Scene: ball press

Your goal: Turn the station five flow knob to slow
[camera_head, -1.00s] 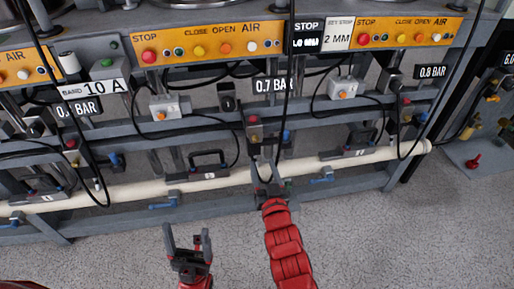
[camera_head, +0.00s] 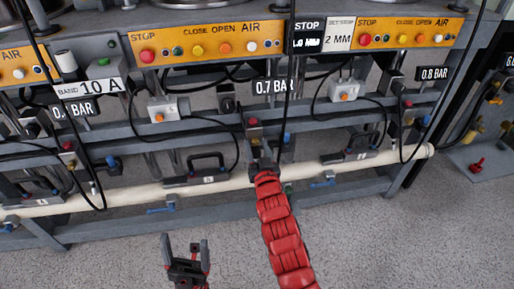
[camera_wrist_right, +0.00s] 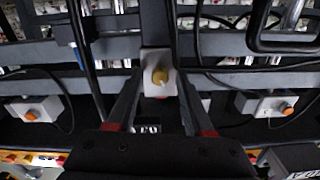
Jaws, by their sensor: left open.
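In the head view my right gripper (camera_head: 263,165) is at the frame below the 0.7 BAR sign (camera_head: 274,87), and the red arm hides the knob there. My left gripper (camera_head: 186,245) is open and empty above the floor. No station number is readable.
A red-topped regulator (camera_head: 253,123) stands just above my right gripper. A cream pipe (camera_head: 130,192) runs along the frame, with blue-handled valves (camera_head: 322,183) below it. Black cables (camera_head: 290,95) hang near my right arm. The floor (camera_head: 400,240) in front is clear.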

